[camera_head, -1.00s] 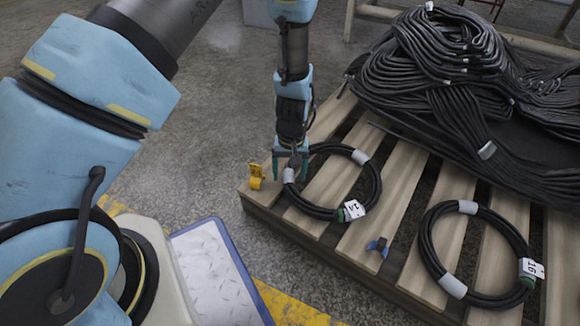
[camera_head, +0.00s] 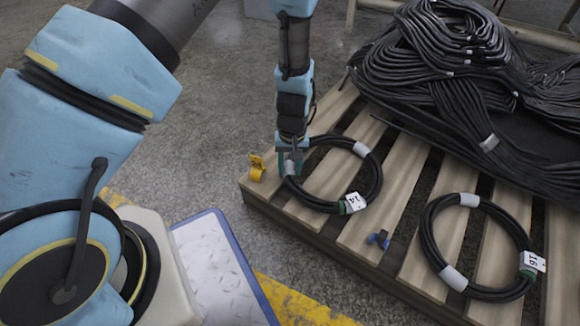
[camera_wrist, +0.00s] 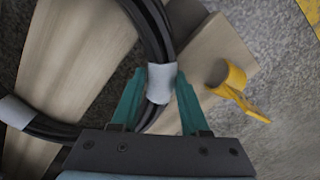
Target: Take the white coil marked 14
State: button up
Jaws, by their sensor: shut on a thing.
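The coil marked 14 (camera_head: 376,187) is a black hose ring with white wraps and a white tag (camera_head: 354,203) reading 14; the hose itself is black, not white. It lies flat on the wooden pallet near its left corner. My gripper (camera_head: 289,166) reaches down to the coil's left side. In the wrist view, my gripper (camera_wrist: 159,98) has its teal fingers on either side of the coil's white wrap (camera_wrist: 161,82) and is shut on it. Part of the coil is out of that view.
A second black coil, tagged apparently 16 (camera_head: 427,235), lies to the right on the pallet (camera_head: 402,178). A yellow clamp (camera_head: 256,170) sits at the pallet corner, and a blue fitting (camera_head: 378,239) lies between the coils. A large heap of black hoses (camera_head: 455,50) covers the back.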

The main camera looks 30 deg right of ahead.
grip_shut()
dwell(0.5)
jog(key=shift+o, duration=1.9)
grip_release()
grip_shut()
jog(key=shift+w+r, duration=0.1)
